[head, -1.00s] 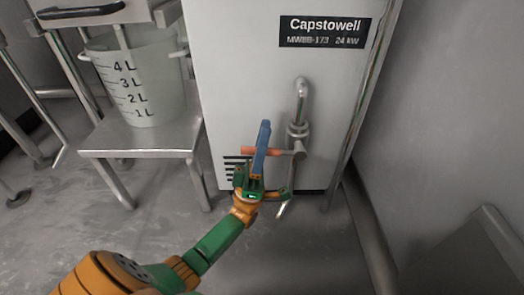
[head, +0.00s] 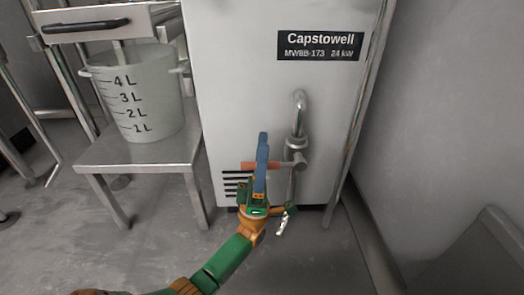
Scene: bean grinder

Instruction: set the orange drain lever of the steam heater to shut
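The steam heater (head: 235,110) is the tall pale cabinet in the middle. A metal valve (head: 296,150) sits on its front, below a curved pipe. The orange drain lever (head: 277,165) points left from the valve, about level. My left gripper (head: 261,160) comes up from below, and its blue finger crosses in front of the lever, hiding part of it. An orange end shows left of the finger. I cannot tell whether the fingers touch the lever or how far apart they are. A pale, shiny streak shows below the valve, right of the gripper. My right gripper is out of view.
A clear measuring bucket (head: 150,100) stands on a low metal stand (head: 135,152) to the left. A drawer-like metal unit with a black handle (head: 86,26) is above it. A grey wall (head: 440,100) is close on the right. Floor in front is clear.

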